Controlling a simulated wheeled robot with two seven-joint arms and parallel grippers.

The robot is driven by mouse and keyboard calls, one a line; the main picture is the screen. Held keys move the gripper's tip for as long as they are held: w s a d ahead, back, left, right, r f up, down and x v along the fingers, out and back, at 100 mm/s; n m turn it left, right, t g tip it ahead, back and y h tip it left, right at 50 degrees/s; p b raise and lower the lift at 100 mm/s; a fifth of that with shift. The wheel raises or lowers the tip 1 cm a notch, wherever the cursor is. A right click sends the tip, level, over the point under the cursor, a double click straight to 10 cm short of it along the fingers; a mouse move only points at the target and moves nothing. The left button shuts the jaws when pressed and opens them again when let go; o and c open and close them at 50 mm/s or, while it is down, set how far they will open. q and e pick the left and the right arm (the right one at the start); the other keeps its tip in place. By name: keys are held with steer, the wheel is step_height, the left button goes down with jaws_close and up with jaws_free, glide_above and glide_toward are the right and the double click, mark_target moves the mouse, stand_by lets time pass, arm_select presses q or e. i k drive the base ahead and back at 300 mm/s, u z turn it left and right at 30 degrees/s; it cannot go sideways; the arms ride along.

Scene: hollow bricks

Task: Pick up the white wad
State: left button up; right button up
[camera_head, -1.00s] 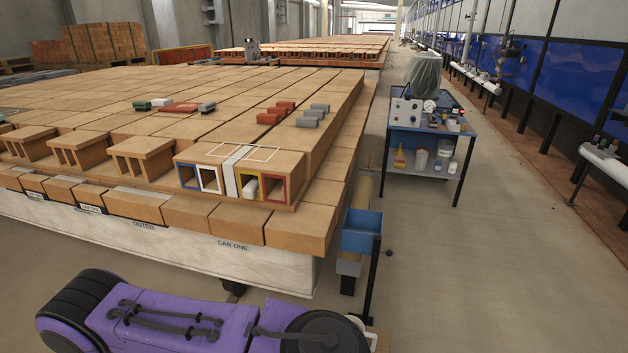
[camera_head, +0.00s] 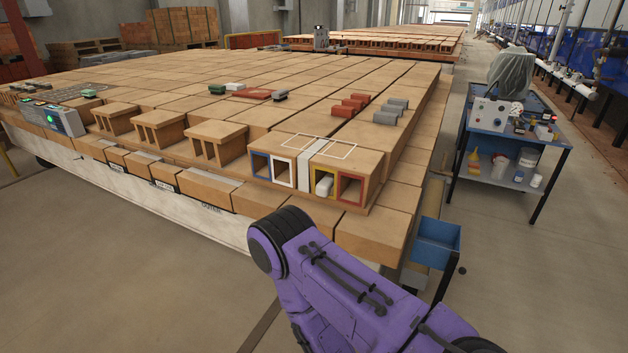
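A white wad (camera_head: 323,186) sits inside the yellow-framed opening in the front of a hollow brick (camera_head: 372,163) at the right end of the front row. Its rounded end faces me; its back part is hidden in the hole. The brick's other openings are framed in blue, white and red, with a grey strip between the white and yellow ones. Neither of my grippers shows. A purple link of one of my arms crosses the lower middle, below and in front of the brick.
A blue bin (camera_head: 437,244) stands right of the brick stack's front corner. A blue cart (camera_head: 514,150) with containers is farther right. Red blocks (camera_head: 349,105) and grey blocks (camera_head: 390,110) lie on top of the stack. The floor at front left is clear.

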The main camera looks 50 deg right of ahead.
mark_target(324, 187)
steer(key=i, duration=1.55)
steer(key=z, duration=1.95)
